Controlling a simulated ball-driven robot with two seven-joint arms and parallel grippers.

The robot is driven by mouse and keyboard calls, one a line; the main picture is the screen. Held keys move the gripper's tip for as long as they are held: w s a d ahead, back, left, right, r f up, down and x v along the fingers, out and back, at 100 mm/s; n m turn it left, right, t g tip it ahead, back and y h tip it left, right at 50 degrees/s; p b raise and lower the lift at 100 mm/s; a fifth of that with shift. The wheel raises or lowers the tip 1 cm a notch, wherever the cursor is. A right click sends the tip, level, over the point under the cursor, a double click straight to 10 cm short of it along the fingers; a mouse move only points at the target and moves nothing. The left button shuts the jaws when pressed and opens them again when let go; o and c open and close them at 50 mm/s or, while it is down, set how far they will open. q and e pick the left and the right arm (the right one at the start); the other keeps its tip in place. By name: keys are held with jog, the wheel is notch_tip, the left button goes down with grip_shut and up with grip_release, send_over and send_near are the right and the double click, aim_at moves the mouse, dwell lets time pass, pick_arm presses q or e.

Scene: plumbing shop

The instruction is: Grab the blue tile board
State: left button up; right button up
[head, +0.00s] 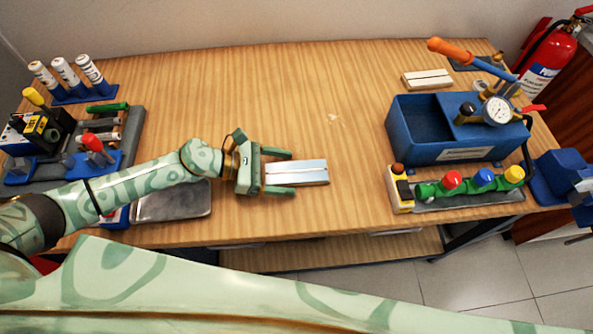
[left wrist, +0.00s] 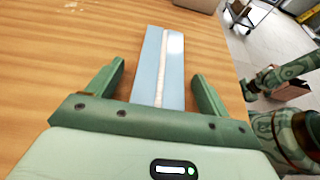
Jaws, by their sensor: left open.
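The blue tile board (head: 308,172) is a flat, light blue rectangle with a pale strip along its middle, lying on the wooden table. It also shows in the left wrist view (left wrist: 150,60), pointing away from the gripper. My left gripper (head: 287,173) is open, low over the table, with one finger on each side of the board's near end. In the left wrist view, the fingers (left wrist: 158,82) stand apart from the board, with a gap on both sides. The board's near end is hidden by the gripper body. My right gripper is not in view.
A similar white board (head: 427,80) lies at the back right. A blue pump box with gauge (head: 440,153) and a valve block with coloured knobs (head: 470,203) stand right. A metal tray (head: 173,201) lies under my left arm. The table's middle is clear.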

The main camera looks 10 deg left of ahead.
pick_arm(q)
jog(key=shift+w+d+f, duration=0.1)
jog(key=shift+d+f, duration=0.1)
jog(key=shift+d, duration=0.25)
jog(key=c, duration=1.2)
